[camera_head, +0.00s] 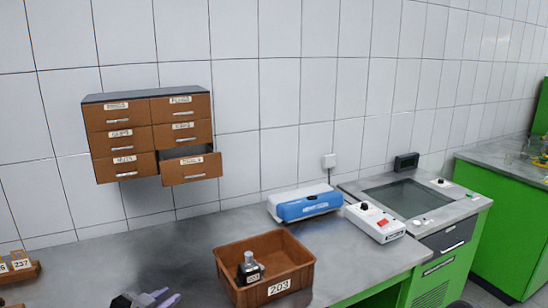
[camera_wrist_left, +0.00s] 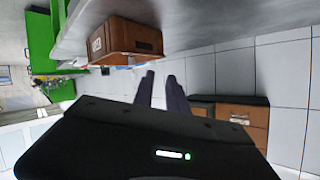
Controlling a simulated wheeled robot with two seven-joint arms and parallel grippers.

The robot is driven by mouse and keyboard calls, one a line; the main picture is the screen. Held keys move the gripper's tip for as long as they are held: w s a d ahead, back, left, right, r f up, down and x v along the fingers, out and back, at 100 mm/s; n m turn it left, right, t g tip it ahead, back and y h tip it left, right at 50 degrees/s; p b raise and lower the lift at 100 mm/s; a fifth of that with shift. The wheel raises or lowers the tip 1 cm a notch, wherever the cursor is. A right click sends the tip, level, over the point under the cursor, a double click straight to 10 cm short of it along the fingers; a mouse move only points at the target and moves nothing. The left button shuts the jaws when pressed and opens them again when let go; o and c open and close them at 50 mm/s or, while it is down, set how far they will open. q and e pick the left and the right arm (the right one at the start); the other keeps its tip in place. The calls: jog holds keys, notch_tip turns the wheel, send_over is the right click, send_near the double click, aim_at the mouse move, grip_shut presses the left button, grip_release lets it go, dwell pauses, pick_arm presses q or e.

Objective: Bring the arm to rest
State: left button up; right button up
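My left gripper (camera_head: 165,296) shows at the bottom edge of the head view, over the bench and left of the brown bin. Its two fingers also show in the left wrist view (camera_wrist_left: 162,76), with a gap and nothing between them. The gripper looks open and empty, and touches nothing that I can see. Most of the left arm is outside the head view. My right gripper is in neither view.
A blue-and-white device (camera_head: 308,204) and a switch box (camera_head: 375,222) stand right.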

pick_arm(q)
jog(key=s+d+f+n+g, duration=0.2)
jog(key=s+d+f, duration=0.1)
jog(key=f, duration=0.5)
jog(key=s+d+f+n+g, duration=0.2)
jog(key=f, duration=0.5)
jog(key=s+d+f+n+g, duration=0.2)
jog(key=s+d+f, duration=0.1)
jog(key=f, duration=0.5)
jog(key=s+d+f+n+g, duration=0.1)
jog(key=s+d+f+g, duration=0.2)
jog(key=s+f, duration=0.4)
jog(key=s+d+f+g+h, duration=0.1)
jog(key=s+d+f+g, duration=0.2)
jog(key=s, duration=1)
notch_tip(320, 180, down, 5)
jog(key=d, duration=0.3)
jog(key=shift+s+f+n, duration=0.15)
jog(key=shift+s+n, duration=0.05)
jog(key=shift+n, duration=0.2)
